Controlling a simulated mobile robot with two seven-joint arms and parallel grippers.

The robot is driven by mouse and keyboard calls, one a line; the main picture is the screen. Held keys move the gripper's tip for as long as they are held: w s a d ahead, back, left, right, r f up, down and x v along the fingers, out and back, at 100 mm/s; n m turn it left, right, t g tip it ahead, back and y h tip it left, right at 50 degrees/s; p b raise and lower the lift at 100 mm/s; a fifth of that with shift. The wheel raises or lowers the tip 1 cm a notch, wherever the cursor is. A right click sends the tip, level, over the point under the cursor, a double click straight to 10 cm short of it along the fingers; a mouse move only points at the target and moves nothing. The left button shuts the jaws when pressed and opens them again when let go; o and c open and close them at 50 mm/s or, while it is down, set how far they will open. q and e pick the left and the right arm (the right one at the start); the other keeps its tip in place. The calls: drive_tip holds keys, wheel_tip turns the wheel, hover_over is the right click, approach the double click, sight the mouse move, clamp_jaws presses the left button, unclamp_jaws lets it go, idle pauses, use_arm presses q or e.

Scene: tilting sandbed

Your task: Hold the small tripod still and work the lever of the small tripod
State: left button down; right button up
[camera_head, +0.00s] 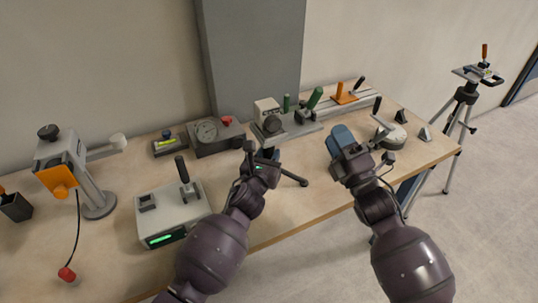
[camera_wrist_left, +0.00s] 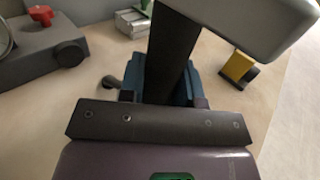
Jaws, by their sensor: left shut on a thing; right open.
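The small tripod has a pale box-shaped head (camera_head: 266,108) with a dark round part (camera_head: 272,125) on its front. My left gripper (camera_head: 262,158) is shut on its dark column, which stands between the blue fingers in the left wrist view (camera_wrist_left: 172,55). The pale head (camera_wrist_left: 250,18) is above the fingers there. A dark rod with a rounded end (camera_head: 294,178) sticks out right of the gripper; I cannot tell whether it is the lever or a leg. My right gripper (camera_head: 362,150) is open, to the right and apart from the tripod.
A dial box (camera_head: 215,133) with a red knob stands behind left; a grey box (camera_head: 172,212) with a black lever is front left. A rail with an orange block (camera_head: 343,93) lies behind. A blue piece (camera_head: 341,138) is by my right gripper. A large tripod (camera_head: 467,95) stands off the table.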

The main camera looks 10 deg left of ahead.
drive_tip(key=shift+d+f, duration=0.1)
drive_tip(key=shift+c, duration=1.2)
drive_tip(key=shift+d+f, duration=0.2)
drive_tip(key=shift+d, duration=0.15)
drive_tip(key=shift+c, duration=1.1)
drive_tip(key=d, duration=0.1)
drive_tip(key=d+f+n+g+y, duration=0.1)
drive_tip(key=d, duration=0.1)
drive_tip(key=s+d+f+n+g, duration=0.1)
drive_tip(key=d, duration=0.1)
drive_tip(key=shift+s+d+f+y, duration=0.1)
drive_tip(key=shift+d+f+y, duration=0.05)
drive_tip(key=shift+y, duration=0.15)
clamp_jaws()
drive_tip(key=shift+s+r+g+y, duration=0.3)
drive_tip(key=shift+s+g+y, duration=0.4)
drive_tip(key=shift+y, duration=0.4)
drive_tip(key=shift+w, duration=0.15)
